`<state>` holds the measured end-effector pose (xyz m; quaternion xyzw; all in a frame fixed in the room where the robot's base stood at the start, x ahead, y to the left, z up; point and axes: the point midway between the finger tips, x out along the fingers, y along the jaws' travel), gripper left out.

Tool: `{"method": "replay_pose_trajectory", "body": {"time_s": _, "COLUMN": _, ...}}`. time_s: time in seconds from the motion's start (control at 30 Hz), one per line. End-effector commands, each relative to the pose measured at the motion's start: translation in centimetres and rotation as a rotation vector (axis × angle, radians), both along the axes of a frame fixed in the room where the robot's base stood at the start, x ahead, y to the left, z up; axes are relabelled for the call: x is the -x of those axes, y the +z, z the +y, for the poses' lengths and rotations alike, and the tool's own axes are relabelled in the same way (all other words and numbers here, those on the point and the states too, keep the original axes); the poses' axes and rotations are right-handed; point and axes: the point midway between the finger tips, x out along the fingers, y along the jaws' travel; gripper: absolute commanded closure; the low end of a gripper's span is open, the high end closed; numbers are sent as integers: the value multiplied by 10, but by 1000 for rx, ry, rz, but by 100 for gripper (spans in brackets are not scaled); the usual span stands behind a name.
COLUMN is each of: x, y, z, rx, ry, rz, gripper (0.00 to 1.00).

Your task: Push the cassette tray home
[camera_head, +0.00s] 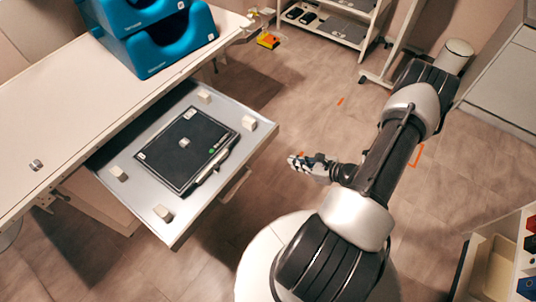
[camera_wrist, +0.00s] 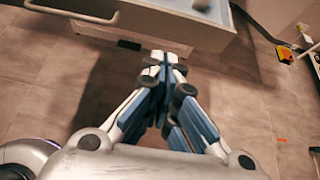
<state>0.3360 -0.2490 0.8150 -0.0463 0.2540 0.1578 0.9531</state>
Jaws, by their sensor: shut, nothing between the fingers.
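The cassette tray (camera_head: 142,206) is a grey metal drawer, standing out from under the white worktop in the head view. A flat black cassette (camera_head: 187,152) lies on it among several small pale blocks. A handle (camera_head: 236,186) sits on its front face. My gripper (camera_head: 292,160) is shut and empty, to the right of the tray's front, apart from it in the head view. In the wrist view my closed fingertips (camera_wrist: 164,58) point at the tray's front panel (camera_wrist: 150,24). Whether they touch it cannot be told there.
Blue stacked holders (camera_head: 160,40) stand on the worktop (camera_head: 70,110). A white shelf cart (camera_head: 330,25) and a yellow-orange item (camera_head: 268,40) are at the back. An open bin unit (camera_head: 495,265) is at lower right. The floor around my gripper is clear.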

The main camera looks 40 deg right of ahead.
Motion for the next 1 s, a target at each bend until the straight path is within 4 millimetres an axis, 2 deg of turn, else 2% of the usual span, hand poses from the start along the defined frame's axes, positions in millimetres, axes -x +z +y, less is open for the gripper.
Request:
{"method": "replay_pose_trajectory", "body": {"time_s": 0.1, "x": -1, "y": -8, "z": 0, "rx": -8, "ry": -19, "rz": 4, "gripper": 100}}
{"method": "replay_pose_trajectory", "body": {"time_s": 0.23, "x": -15, "y": -17, "z": 5, "rx": -8, "ry": -14, "rz": 4, "gripper": 100}}
{"method": "replay_pose_trajectory", "body": {"time_s": 0.63, "x": -84, "y": -58, "z": 28, "rx": -6, "ry": -12, "rz": 3, "gripper": 100}}
{"method": "replay_pose_trajectory", "body": {"time_s": 0.8, "x": -107, "y": -55, "z": 35, "rx": -6, "ry": -13, "rz": 3, "gripper": 100}}
{"method": "replay_pose_trajectory", "body": {"time_s": 1.0, "x": -118, "y": -54, "z": 38, "rx": -8, "ry": -15, "rz": 4, "gripper": 100}}
